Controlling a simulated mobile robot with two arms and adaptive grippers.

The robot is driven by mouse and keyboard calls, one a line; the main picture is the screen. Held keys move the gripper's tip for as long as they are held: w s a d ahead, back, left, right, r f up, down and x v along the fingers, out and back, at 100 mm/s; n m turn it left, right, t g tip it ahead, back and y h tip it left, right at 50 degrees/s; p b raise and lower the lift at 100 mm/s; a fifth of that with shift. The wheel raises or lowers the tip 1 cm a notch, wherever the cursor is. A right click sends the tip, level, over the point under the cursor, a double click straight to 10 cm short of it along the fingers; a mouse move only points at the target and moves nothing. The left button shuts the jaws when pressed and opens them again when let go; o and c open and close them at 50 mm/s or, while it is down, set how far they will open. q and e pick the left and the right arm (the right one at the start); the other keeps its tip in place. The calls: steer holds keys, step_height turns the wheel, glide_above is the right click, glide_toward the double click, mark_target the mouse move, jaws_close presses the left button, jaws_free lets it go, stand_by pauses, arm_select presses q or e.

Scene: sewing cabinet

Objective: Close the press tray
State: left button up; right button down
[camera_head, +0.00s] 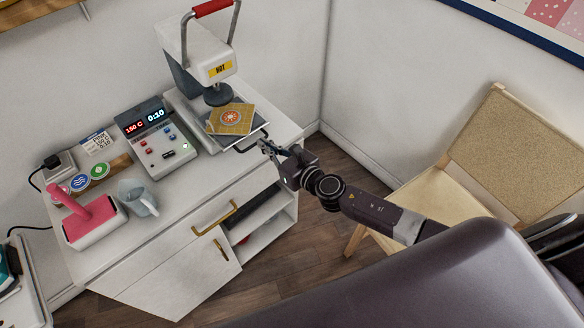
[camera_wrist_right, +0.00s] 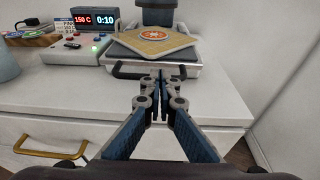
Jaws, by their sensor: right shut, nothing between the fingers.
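The heat press (camera_head: 209,55) stands at the back right of the cabinet top, with a red-handled lever and a "HOT" label. Its press tray (camera_head: 257,124) sticks out forward from under the head, with a dark handle at its front edge. A tan square with an orange round print (camera_head: 232,119) lies on the tray. My right gripper (camera_head: 264,146) is at the tray's front edge near the handle, shut and empty. In the right wrist view the shut fingertips (camera_wrist_right: 160,77) overlap the handle of the tray (camera_wrist_right: 190,72); whether they touch cannot be told. My left gripper is not in view.
A control box (camera_head: 158,139) reading 150 C and 0:10 stands left of the press. A grey mug (camera_head: 138,197) and a pink-handled block (camera_head: 92,218) are further left. A wooden chair (camera_head: 480,160) stands at the right. A drawer with a brass handle (camera_head: 229,213) is below the top.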

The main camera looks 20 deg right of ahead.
mark_target(251, 131)
steer(key=x, duration=0.4)
steer(key=shift+w+r, duration=0.2)
steer(key=shift+r, duration=0.05)
steer(key=shift+w+a, duration=0.15)
steer(key=shift+w, duration=0.1)
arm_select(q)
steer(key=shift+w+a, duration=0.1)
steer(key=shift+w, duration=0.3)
arm_select(e)
steer(key=shift+r, duration=0.2)
steer(key=shift+w+r, duration=0.15)
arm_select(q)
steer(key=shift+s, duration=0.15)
